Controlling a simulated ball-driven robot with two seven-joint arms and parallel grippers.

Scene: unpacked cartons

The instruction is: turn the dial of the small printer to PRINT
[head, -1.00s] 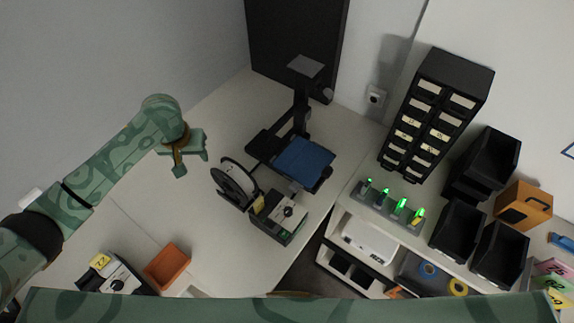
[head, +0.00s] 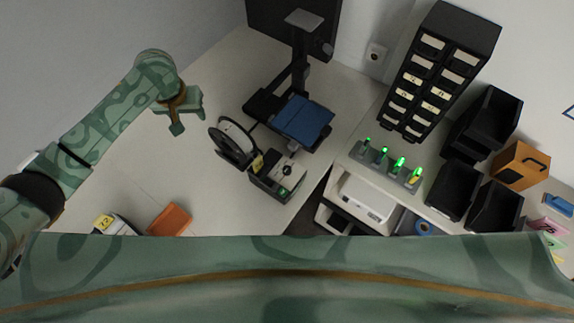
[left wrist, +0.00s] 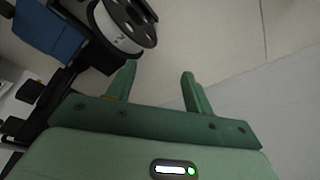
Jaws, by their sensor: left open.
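A black desktop printer with a blue bed (head: 303,121) stands on the white table. A black filament spool (head: 233,142) stands at its left front. A dark control box (head: 277,176) with a pale top, a black dial knob (head: 287,170) and a yellow label sits in front of it. The dial's setting is too small to read. My left gripper (head: 188,120) is open and empty above the table, left of the spool and apart from it. In the left wrist view the open fingers (left wrist: 158,70) have the spool (left wrist: 124,24) and blue bed (left wrist: 50,25) beyond them. My right gripper is not in view.
A second box with a yellow label (head: 103,222) and an orange tray (head: 169,219) lie at the lower left, partly hidden by my body. A shelf with green-lit sockets (head: 390,162), black bins (head: 456,190) and a drawer cabinet (head: 440,75) stands right. Table around the gripper is clear.

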